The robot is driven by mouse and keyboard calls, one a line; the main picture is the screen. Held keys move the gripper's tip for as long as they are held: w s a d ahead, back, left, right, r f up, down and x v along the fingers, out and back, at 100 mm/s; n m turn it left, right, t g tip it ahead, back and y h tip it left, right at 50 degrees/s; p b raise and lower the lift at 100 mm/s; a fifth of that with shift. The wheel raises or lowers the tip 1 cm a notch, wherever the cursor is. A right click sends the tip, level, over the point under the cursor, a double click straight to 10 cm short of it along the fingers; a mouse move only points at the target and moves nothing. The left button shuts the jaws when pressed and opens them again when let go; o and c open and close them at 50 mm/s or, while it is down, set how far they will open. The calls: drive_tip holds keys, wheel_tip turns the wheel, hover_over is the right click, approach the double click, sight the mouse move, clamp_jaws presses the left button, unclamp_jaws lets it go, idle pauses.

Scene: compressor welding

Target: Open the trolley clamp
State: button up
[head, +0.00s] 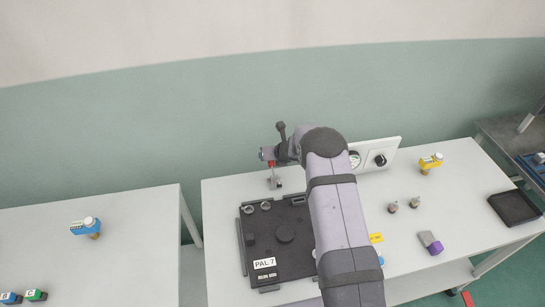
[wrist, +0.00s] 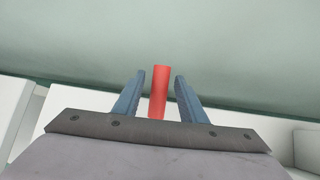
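The trolley clamp (head: 274,180) stands at the back left edge of the table, behind the black pallet plate marked PAL 7. Its red handle (wrist: 158,92) points upward between my fingers in the wrist view, with a gap showing on each side. My gripper (wrist: 160,76) is open around the handle, not visibly touching it. In the head view my gripper (head: 266,154) is at the clamp's top, and most of the handle is hidden behind it. The clamp's base is not seen in the wrist view.
The black pallet plate (head: 248,279) lies in front of the clamp, partly hidden by my arm. A yellow-capped part (head: 431,161), small grey parts, a purple block (head: 430,243) and a black tray (head: 513,208) sit to the right.

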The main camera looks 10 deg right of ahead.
drive_tip(key=shift+b+v, duration=0.65)
drive_tip(key=shift+v, duration=1.05)
